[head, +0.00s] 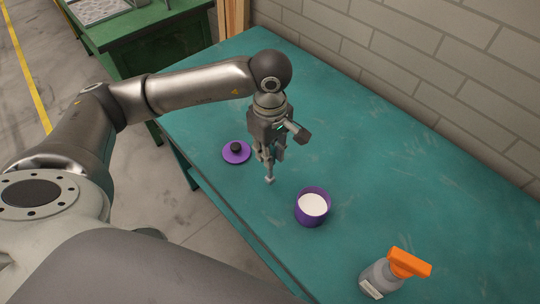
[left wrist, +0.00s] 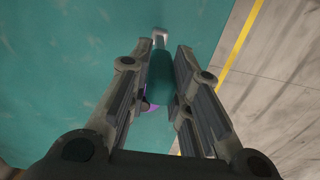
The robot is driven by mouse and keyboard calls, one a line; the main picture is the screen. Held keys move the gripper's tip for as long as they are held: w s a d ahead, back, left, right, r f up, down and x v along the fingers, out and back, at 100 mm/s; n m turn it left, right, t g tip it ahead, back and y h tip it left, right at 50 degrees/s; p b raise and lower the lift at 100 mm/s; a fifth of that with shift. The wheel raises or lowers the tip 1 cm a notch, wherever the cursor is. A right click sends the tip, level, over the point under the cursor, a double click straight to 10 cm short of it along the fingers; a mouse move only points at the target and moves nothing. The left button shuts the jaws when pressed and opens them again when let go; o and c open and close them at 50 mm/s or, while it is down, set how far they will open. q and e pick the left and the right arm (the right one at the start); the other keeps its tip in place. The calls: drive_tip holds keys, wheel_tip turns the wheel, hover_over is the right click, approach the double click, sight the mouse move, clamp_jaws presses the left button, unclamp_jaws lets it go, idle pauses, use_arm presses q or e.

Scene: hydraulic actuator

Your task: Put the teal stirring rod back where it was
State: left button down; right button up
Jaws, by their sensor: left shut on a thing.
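My left gripper (head: 268,155) hangs pointing down over the teal table and is shut on the teal stirring rod. In the left wrist view the rod (left wrist: 160,72) runs between the two fingers (left wrist: 161,85), with a pale grey end (left wrist: 160,35) beyond them. In the head view that pale end (head: 270,180) shows below the fingers; I cannot tell whether it touches the table. A purple pot (head: 300,213) with white contents (head: 313,204) stands open, to the right of and nearer than the gripper. My right gripper is out of view.
A purple lid (head: 229,157) with a black knob lies left of the gripper, near the table's edge. A grey spray bottle (head: 380,279) with an orange head stands at the near right. The teal table (head: 400,180) is clear along the brick wall (head: 420,80).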

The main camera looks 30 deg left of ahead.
sight(269, 178)
use_arm(q)
wheel_tip(269, 178, down, 3)
drive_tip(key=shift+w+f+p, duration=0.15)
drive_tip(key=shift+f+p, duration=0.05)
drive_tip(key=shift+p, duration=0.75)
drive_tip(key=shift+f+b, duration=0.2)
drive_tip(key=shift+b, duration=0.1)
drive_tip(key=c, duration=1.5)
unclamp_jaws()
drive_tip(key=shift+o, duration=0.9)
drive_tip(key=shift+r, duration=0.15)
